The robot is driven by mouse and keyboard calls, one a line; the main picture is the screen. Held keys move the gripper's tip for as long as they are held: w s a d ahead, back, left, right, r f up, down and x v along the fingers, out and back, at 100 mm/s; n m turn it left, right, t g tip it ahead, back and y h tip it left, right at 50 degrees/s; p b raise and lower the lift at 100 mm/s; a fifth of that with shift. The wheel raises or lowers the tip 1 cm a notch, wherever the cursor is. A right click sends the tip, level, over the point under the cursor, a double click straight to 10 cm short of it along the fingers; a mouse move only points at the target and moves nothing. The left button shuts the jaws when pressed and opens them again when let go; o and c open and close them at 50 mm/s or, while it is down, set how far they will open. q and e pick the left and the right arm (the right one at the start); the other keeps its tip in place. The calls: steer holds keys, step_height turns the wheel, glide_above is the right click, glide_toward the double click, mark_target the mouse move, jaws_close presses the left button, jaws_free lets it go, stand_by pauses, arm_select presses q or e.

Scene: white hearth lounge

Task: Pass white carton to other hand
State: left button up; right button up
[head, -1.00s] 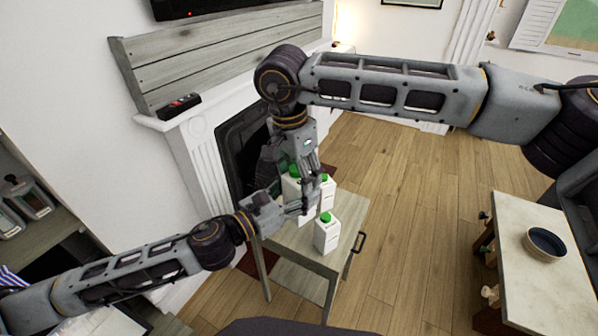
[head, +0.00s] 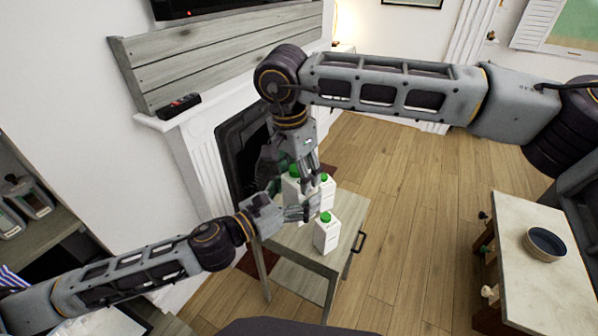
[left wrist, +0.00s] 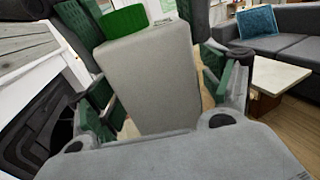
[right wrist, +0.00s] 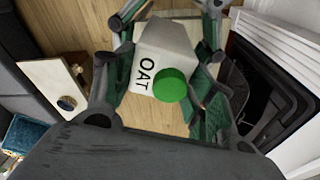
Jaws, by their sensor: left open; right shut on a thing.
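A white carton with a green cap (head: 294,171) is held above the small side table; the same carton reads "OAT" in the right wrist view (right wrist: 165,45) and fills the middle of the left wrist view (left wrist: 150,80). My right gripper (head: 306,170) comes from above and is shut on this carton. My left gripper (head: 303,208) is below it, open, with its fingers on either side of the carton in the left wrist view. Whether its pads touch the carton cannot be told. In the head view the grippers partly hide the carton.
Two other white cartons with green caps stand on the side table (head: 290,240), one at the front (head: 327,236) and one behind (head: 328,190), close to my grippers. A fireplace (head: 238,150) is at the left. A pale table (head: 520,290) with a dark bowl (head: 546,244) stands at the right.

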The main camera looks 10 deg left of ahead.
arm_select(q)
steer(key=w+a+f+n+g+y, duration=0.15)
steer(key=a+f+n, duration=0.25)
steer(key=f, duration=1.1)
steer(key=a+f+n+g+y, duration=0.1)
steer(key=a+f+n+y, duration=0.3)
steer(key=f, duration=1.1)
steer(key=s+a+f+n+g+y, duration=0.1)
steer(key=s+a+f+n+y, duration=0.1)
steer(key=a+f+n, duration=0.8)
steer(key=s+a+f+n+g+y, duration=0.1)
steer(key=a+f+n+y, duration=0.35)
steer(key=f, duration=0.85)
steer(key=s+a+f+n+g, duration=0.2)
steer(key=s+a+f+n, duration=0.1)
steer(key=s+f+n, duration=0.3)
steer(key=s+a+f+n+g, duration=0.1)
steer(key=s+a+f+n, duration=0.3)
steer(key=s+f, duration=0.45)
steer(key=s+d+f+n+g, duration=0.2)
steer(key=s+f+n, duration=0.2)
steer(key=s, duration=0.7)
steer(key=s+d+f+n+g, duration=0.1)
steer(key=s+f+n, duration=0.4)
steer(key=s, duration=0.7)
steer(key=shift+s+d+f+g, duration=0.15)
steer(key=shift+d+g, duration=0.25)
steer(key=shift+g, duration=0.45)
